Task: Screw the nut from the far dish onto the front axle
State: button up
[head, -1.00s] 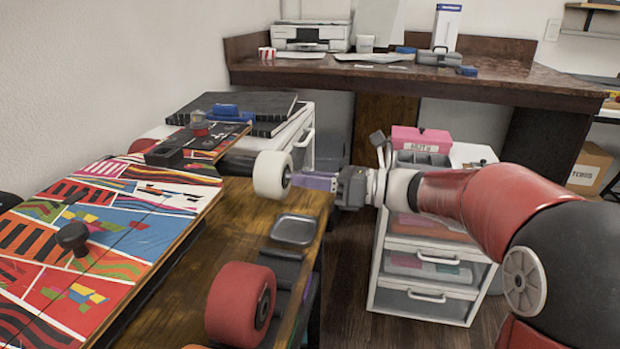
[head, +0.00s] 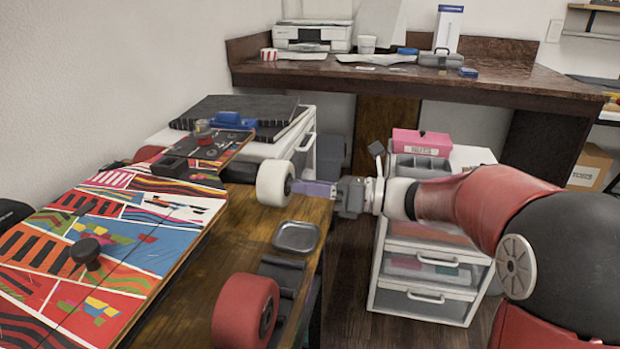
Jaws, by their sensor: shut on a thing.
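A white wheel (head: 273,184) sits at the far end of the wooden bench, its hub facing right. My gripper (head: 296,187) points left at this hub, its purple fingers (head: 317,189) right up against the axle end. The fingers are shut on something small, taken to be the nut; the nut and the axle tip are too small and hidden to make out. A grey metal dish (head: 296,237) on the bench's right edge looks empty. A red wheel (head: 245,311) is mounted nearer to me.
A painted skateboard deck (head: 130,240) covers the bench's left side, with a dark knob (head: 88,252) on it. A white drawer unit (head: 425,272) with a pink-lidded box (head: 421,143) stands right of the bench, below my arm. A floor gap lies between.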

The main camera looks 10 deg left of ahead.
jog(key=shift+r+m+p, duration=0.2)
jog(key=shift+m+p, duration=0.3)
jog(key=shift+p, duration=0.2)
jog(key=shift+f+m+b, duration=0.25)
jog(key=shift+m+b, duration=0.05)
jog(key=shift+m, duration=1.4)
jog(key=m, duration=0.3)
jog(key=shift+m, duration=1.4)
jog(key=shift+m, duration=1)
jog(key=m, duration=0.3)
jog(key=shift+a+m, duration=0.1)
jog(key=shift+m, duration=0.3)
